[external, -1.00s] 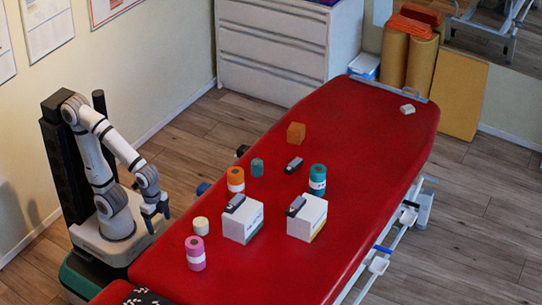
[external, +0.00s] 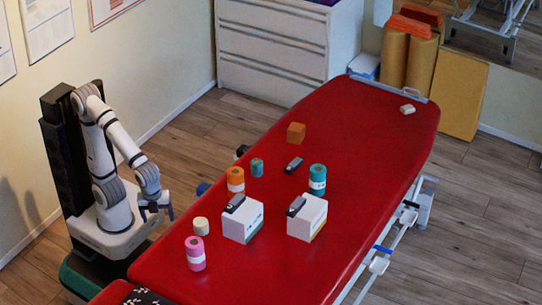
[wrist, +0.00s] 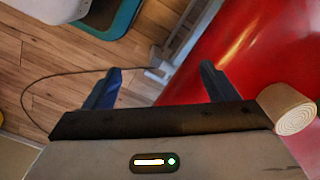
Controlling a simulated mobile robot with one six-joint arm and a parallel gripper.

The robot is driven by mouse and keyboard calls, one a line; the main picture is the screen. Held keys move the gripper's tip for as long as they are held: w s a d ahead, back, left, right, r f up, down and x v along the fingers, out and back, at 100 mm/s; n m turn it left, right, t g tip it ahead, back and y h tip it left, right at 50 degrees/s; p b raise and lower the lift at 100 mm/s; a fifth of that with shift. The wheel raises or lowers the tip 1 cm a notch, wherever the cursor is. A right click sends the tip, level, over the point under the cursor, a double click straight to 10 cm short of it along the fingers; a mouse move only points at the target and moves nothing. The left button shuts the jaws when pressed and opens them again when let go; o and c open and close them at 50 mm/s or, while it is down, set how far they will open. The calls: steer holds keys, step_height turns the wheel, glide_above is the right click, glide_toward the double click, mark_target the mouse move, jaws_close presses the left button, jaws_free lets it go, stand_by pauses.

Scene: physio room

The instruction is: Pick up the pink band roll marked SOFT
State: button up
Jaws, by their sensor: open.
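The pink band roll (external: 195,254) with a white label band stands upright on the red treatment table (external: 300,272) near its front left edge. The label is too small to read. My gripper (external: 157,213) is open and empty beside the table's left edge, up and left of the pink roll. In the wrist view my gripper (wrist: 160,85) has its two blue fingers spread over the floor and the table edge. The pink roll is not in the wrist view.
A beige tape roll (external: 201,226) stands between my gripper and the pink roll; it also shows in the wrist view (wrist: 290,108). Two white boxes (external: 242,226) (external: 307,222), an orange roll (external: 235,179) and a teal roll (external: 317,180) stand further right.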

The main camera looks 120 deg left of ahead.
steer(key=w+d+r+n+t+h+p, duration=0.1)
steer(key=w+d+r+n+t+p, duration=0.3)
steer(key=w+r+p, duration=0.8)
steer(key=n+h+p, duration=0.1)
steer(key=n+p, duration=0.3)
steer(key=p, duration=0.6)
glide_toward(194, 242)
steer(key=f, duration=0.4)
steer(key=shift+w+a+f, duration=0.25)
steer(key=shift+w+a, duration=0.1)
steer(key=shift+w+d+f, duration=0.1)
steer(key=shift+w, duration=0.15)
steer(key=x, duration=0.7)
steer(key=shift+w+d+f, duration=0.25)
steer(key=shift+d+f, duration=0.05)
steer(key=shift+d, duration=0.1)
steer(key=shift+c, duration=0.6)
steer(key=c, duration=1.1)
